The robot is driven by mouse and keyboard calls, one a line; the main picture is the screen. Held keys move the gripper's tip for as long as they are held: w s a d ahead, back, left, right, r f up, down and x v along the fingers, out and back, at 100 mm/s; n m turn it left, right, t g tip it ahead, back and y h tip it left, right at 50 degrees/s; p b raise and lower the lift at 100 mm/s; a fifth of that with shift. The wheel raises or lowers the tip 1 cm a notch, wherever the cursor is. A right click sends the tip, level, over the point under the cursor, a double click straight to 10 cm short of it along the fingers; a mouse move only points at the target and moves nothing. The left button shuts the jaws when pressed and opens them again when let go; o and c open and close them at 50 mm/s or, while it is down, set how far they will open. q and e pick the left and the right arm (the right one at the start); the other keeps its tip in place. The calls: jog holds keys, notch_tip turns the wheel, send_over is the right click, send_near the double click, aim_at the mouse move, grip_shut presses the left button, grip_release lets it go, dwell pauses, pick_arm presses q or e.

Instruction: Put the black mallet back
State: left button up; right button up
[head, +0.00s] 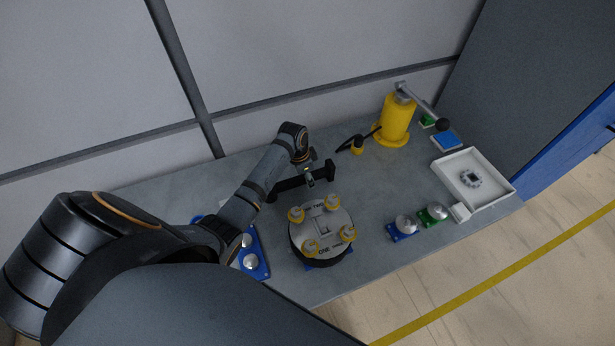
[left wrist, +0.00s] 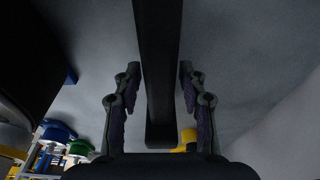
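A long black bar (head: 288,188), which looks like the black mallet, lies left to right below the wrist of my left arm. In the left wrist view the black bar (left wrist: 160,70) runs from the top edge down between the fingers. My left gripper (head: 310,178) is around it, and the left wrist view shows the gripper (left wrist: 158,88) open, one finger on each side, with a narrow gap at both sides. I cannot tell the bar's height above the bench. Part of the bar is hidden by the gripper. My right gripper is not in view.
A round dark fixture with yellow knobs (head: 321,228) stands just in front. A white tray (head: 496,198) and blue (head: 401,232) and green (head: 432,216) button bases are right.

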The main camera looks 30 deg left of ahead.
pick_arm(q)
jog(key=shift+o, duration=0.4)
notch_tip(320, 180, up, 12)
jog(key=s+a, duration=0.1)
jog(key=shift+s+a, duration=0.2)
jog(key=shift+s, duration=0.2)
jog(key=shift+f, duration=0.15)
